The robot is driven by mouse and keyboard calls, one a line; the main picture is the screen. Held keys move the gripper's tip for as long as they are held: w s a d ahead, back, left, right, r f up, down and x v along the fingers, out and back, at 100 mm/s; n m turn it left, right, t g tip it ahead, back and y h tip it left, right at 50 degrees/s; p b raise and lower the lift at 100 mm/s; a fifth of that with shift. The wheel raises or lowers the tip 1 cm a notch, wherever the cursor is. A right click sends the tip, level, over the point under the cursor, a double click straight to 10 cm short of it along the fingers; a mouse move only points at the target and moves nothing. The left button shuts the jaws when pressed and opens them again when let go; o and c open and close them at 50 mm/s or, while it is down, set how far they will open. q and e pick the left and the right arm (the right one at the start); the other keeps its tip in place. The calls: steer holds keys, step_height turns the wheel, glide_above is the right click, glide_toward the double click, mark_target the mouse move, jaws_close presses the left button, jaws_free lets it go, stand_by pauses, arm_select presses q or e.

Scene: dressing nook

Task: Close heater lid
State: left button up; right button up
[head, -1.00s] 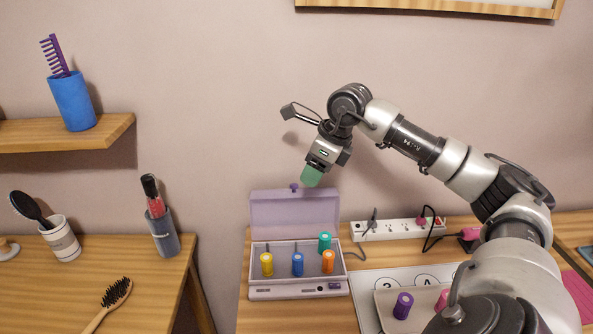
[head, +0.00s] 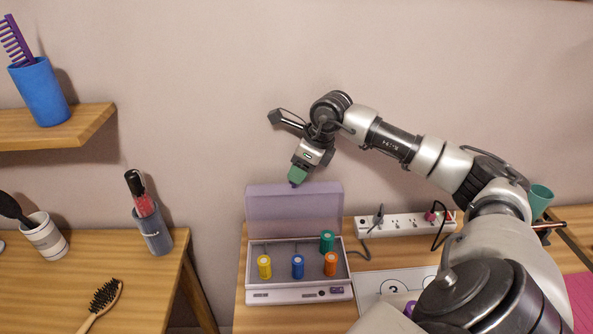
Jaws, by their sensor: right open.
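The heater (head: 300,294) is a pale box on the middle table. Its purple lid (head: 294,211) stands upright at the back, open. A purple knob (head: 293,184) sits on the lid's top edge. My right gripper (head: 297,176) points down with its green fingertips at the knob, partly covering it; I cannot tell whether they touch. It is open. Inside the heater stand a yellow roller (head: 264,267), a blue roller (head: 298,267), an orange roller (head: 331,264) and a green roller (head: 327,241). My left gripper is out of view.
A white power strip (head: 405,225) with plugs lies right of the heater. A white numbered mat (head: 395,283) is partly behind my right arm. The left table holds a hairbrush (head: 104,295), a grey cup (head: 153,233) and a white cup (head: 45,238). A gap separates the tables.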

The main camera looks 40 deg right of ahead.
steer(key=shift+x, duration=1.35)
steer(key=shift+c, duration=0.5)
jaws_close()
